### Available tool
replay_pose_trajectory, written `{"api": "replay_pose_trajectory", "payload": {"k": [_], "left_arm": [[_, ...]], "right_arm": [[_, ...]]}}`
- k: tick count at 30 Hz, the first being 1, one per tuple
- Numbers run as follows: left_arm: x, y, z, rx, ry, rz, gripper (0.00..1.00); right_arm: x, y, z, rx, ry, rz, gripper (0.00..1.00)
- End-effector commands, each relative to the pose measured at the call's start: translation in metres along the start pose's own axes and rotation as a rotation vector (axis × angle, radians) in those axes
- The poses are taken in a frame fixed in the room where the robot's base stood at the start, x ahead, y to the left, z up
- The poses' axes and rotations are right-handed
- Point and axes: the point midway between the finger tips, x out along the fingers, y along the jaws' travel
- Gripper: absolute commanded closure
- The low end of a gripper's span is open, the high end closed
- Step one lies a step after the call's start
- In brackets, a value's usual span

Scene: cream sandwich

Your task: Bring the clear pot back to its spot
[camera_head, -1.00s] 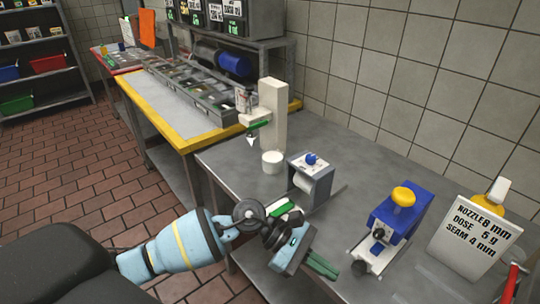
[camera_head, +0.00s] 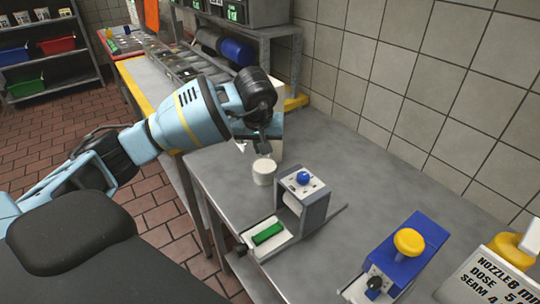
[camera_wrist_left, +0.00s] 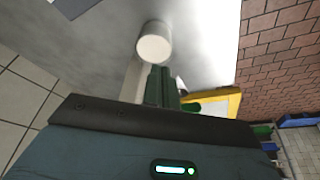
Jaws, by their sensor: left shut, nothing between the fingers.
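A small whitish round pot (camera_head: 264,174) stands upright on the grey table, behind the grey machine with the blue knob. It also shows in the left wrist view (camera_wrist_left: 155,44), just past the fingertips. I cannot make out a see-through pot elsewhere. My left gripper (camera_wrist_left: 160,76) is shut and empty, its green fingers pointing toward the pot. In the head view my left wrist hangs just behind and above the pot and hides most of the cream dispenser post. Whether the fingers touch the pot is not clear. My right gripper is not in view.
The grey machine (camera_head: 305,198) has a green block (camera_head: 268,233) on its front plate. A blue machine with a yellow knob (camera_head: 409,242) and a lettered sign (camera_head: 492,280) stand to the right. The yellow-edged table with bins lies behind left.

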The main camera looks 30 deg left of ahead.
Motion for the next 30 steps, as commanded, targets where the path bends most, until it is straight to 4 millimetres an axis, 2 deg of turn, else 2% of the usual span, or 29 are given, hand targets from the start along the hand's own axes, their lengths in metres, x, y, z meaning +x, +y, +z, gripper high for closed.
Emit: {"api": "replay_pose_trajectory", "payload": {"k": [6,10,21,25,30], "left_arm": [[0.002,-0.001,0.000,0.000,0.000,-0.002,1.00],[0.011,0.000,0.000,0.000,-0.001,-0.002,1.00],[0.071,0.000,0.001,-0.001,-0.004,-0.002,1.00],[0.088,0.000,0.001,0.000,-0.003,-0.001,1.00],[0.098,0.000,0.000,0.000,0.000,0.000,1.00]], "right_arm": [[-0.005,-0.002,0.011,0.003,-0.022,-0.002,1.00],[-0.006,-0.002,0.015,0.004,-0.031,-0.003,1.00],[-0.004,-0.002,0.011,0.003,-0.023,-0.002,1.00],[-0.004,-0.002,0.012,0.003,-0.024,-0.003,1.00],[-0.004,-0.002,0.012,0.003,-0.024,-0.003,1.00]]}}
